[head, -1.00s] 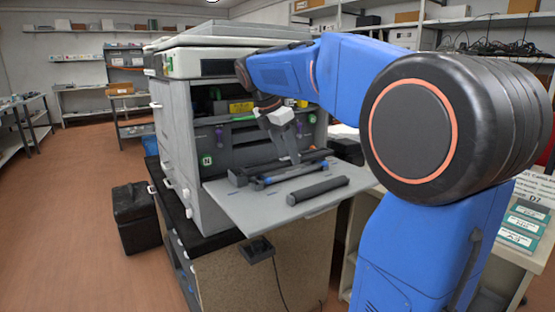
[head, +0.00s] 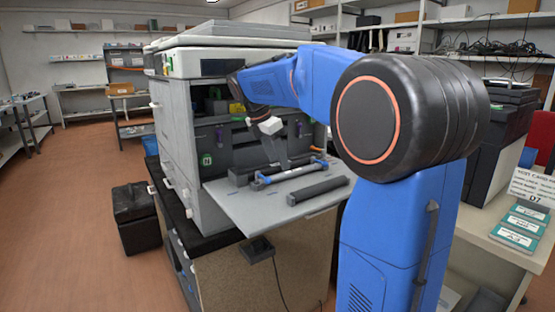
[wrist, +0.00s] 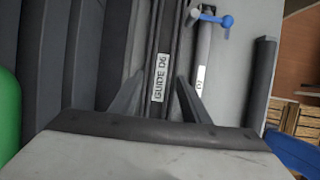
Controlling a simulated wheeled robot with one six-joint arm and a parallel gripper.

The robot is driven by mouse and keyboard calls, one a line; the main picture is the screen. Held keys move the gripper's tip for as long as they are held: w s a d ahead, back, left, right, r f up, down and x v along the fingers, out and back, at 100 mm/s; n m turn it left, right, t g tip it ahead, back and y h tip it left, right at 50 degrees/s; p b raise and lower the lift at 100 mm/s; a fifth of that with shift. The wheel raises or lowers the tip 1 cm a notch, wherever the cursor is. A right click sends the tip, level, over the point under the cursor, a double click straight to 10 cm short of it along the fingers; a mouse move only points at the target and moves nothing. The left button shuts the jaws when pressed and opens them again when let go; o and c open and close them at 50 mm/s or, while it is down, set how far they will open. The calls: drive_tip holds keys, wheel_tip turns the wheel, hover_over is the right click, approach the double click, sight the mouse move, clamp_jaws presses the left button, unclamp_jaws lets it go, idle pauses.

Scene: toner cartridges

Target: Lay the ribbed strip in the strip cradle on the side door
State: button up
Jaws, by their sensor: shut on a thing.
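My gripper (wrist: 160,85) is shut on a long dark strip labelled GUIDE D6 (wrist: 163,55), which runs away between the fingers in the wrist view. I cannot make out its ribs. In the head view my gripper (head: 283,160) is over the rear part of the lowered grey door (head: 240,210), which lies flat like a shelf. A bar with blue ends (head: 290,173) lies on the door in front of the gripper; in the wrist view its blue end piece (wrist: 212,18) is just right of the held strip. I cannot tell which part is the strip cradle.
A loose dark bar (head: 318,190) lies near the door's front edge; it also shows in the wrist view (wrist: 262,82). The printer's open bay (head: 240,145) is behind the door. The door's front left part is bare. A green part (wrist: 8,110) is at the wrist view's left edge.

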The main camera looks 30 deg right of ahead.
drive_tip(key=shift+f, duration=0.3)
drive_tip(key=o, duration=1.1)
drive_tip(key=shift+r, duration=0.4)
drive_tip(key=v, duration=0.7)
drive_tip(key=shift+a+r, duration=0.15)
